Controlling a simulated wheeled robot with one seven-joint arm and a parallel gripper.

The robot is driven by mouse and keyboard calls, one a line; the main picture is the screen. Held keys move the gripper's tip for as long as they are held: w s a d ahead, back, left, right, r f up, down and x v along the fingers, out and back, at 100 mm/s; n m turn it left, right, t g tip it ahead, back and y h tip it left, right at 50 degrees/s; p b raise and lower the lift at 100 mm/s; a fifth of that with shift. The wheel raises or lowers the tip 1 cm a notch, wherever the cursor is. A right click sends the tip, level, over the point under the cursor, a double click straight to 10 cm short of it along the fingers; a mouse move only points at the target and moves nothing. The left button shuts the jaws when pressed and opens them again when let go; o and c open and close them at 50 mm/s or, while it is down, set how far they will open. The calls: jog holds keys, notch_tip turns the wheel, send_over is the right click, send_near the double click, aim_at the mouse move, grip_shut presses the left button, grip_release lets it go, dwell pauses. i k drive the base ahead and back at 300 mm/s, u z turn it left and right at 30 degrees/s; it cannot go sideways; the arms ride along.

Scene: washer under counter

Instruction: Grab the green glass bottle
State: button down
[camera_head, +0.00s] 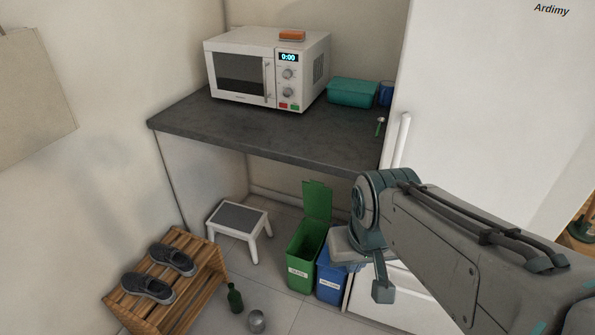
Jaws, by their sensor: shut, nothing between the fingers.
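The green glass bottle (235,299) stands upright on the tiled floor, just right of the wooden shoe rack. My arm reaches in from the right. My gripper (382,291) hangs at its end, in front of the fridge's lower part, well to the right of the bottle and apart from it. It is shut and empty. The arm's wrist partly hides the blue bin, but the bottle is in full view.
A round grey object (257,321) lies on the floor close to the bottle. A green bin (306,252) with its lid up and a blue bin (331,280) stand between bottle and gripper. A step stool (239,219) stands behind; the shoe rack (185,283) is left. The counter (300,137) overhangs.

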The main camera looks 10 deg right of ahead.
aim_at(236, 302)
jog(key=u, duration=0.2)
jog(key=k, duration=0.3)
jog(key=u, duration=1)
jog(key=k, duration=1.05)
jog(key=u, duration=0.8)
jog(key=i, duration=0.85)
jog(key=z, duration=0.45)
jog(key=i, duration=1.35)
jog(key=z, duration=1.65)
jog(key=i, duration=0.7)
jog(key=z, duration=0.75)
